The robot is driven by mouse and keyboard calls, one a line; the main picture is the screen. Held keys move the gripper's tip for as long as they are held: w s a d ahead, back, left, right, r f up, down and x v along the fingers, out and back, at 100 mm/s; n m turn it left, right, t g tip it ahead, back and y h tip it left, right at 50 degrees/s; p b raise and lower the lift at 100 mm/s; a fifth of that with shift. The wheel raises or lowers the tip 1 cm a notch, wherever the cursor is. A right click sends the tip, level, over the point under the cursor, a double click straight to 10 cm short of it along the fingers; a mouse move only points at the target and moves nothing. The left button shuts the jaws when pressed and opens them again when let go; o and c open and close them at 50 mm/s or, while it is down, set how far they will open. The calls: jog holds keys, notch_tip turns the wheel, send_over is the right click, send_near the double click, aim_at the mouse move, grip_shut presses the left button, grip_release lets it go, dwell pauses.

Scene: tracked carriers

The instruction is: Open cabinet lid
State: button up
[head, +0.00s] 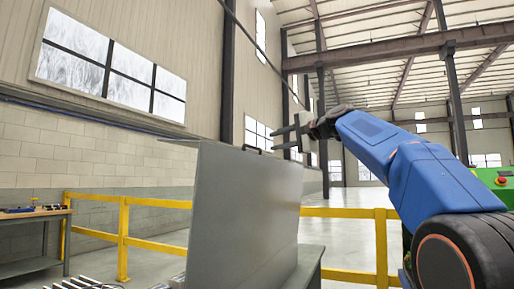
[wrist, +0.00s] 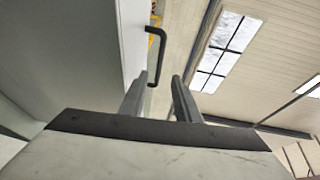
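A grey cabinet (head: 235,220) stands in the middle of the head view, with a thin edge sticking out at its top left. A dark bar handle (head: 257,149) sits at its top edge; it also shows in the wrist view as a black bent handle (wrist: 154,50) on a light grey panel (wrist: 90,50). My gripper (head: 276,139) is just right of the handle.
A yellow railing (head: 345,213) runs behind the cabinet. A workbench (head: 35,215) with small items stands at the far left. A green machine (head: 495,180) is at the right edge. Open floor lies beyond the railing.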

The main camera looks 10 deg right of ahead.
aim_at(253, 147)
jog(key=x, duration=1)
jog(key=shift+w+a+f, duration=0.1)
jog(key=shift+w+a, duration=0.1)
jog(key=shift+w, duration=0.1)
jog(key=shift+c, duration=0.6)
jog(key=shift+a, duration=0.1)
grip_shut()
